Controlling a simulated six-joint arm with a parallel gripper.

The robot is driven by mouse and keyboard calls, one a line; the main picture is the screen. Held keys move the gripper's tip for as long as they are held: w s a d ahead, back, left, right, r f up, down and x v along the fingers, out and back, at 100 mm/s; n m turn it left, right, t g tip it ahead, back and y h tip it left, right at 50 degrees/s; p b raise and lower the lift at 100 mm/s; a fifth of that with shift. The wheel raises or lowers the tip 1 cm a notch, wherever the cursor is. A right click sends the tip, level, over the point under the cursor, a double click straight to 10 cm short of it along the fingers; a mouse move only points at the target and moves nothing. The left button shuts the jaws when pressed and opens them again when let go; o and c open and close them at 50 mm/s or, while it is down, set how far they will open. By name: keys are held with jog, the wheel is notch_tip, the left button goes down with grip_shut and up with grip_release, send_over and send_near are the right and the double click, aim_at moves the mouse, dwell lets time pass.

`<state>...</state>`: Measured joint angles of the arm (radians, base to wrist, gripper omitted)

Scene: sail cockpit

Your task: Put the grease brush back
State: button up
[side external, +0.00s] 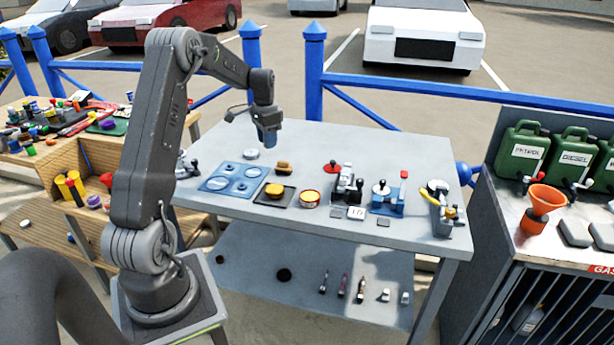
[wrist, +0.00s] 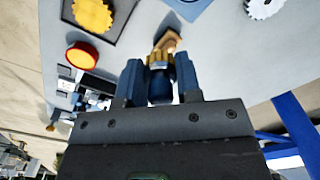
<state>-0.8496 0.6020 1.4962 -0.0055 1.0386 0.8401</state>
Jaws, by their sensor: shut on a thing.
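My gripper (side external: 268,142) is above the back of the grey work table, between the white round gear and the tan-brown block. In the wrist view, its two blue fingers (wrist: 160,88) are closed around a dark blue part between them. I take this to be the grease brush (wrist: 160,84); its far end cannot be told from the tan and gold shape just beyond the fingertips. In the side view the brush is too small to make out at the fingers. A tan-brown block (side external: 284,168) lies on the table just below and right of the gripper.
The table (side external: 225,210) holds a blue plate (side external: 233,180), a yellow gear (side external: 275,190) on a dark tray, a red-rimmed tin (side external: 309,198), a white gear (side external: 250,154) and several lever devices (side external: 346,187) to the right. Blue railing (side external: 420,90) runs behind. The table's back right is bare.

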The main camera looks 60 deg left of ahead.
send_over(307, 177)
notch_tip(307, 177, down, 7)
jog(key=shift+s+a+r, duration=0.1)
jog(key=shift+r, duration=0.05)
jog(key=shift+f, duration=2.05)
jog(key=shift+f, duration=0.15)
jog(key=o, duration=0.9)
